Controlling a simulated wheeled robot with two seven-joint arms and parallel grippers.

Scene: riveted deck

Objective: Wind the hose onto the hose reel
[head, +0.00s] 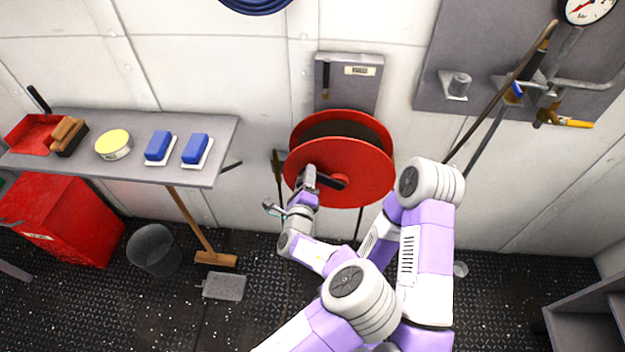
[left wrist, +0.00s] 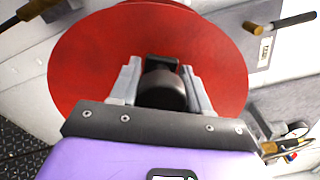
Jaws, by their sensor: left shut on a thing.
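The red hose reel (head: 350,186) is mounted on the wall in the middle of the head view. Dark hose (head: 344,130) shows between its two flanges, and how many turns lie there cannot be told. My left gripper (head: 309,178) is at the left of the front flange, shut on the black crank handle (left wrist: 163,90). The fingers stand on both sides of the handle in the left wrist view, in front of the red disc (left wrist: 85,60). The black crank arm (head: 328,181) runs right from the gripper to the hub. My right gripper is not in view.
A grey shelf (head: 208,178) at the left holds blue sponges, a yellow tin and a brush. Below stand a red bin (head: 70,225), a bucket (head: 154,250) and a broom (head: 216,258). Pipes with a yellow-handled valve (head: 570,122) are at the right.

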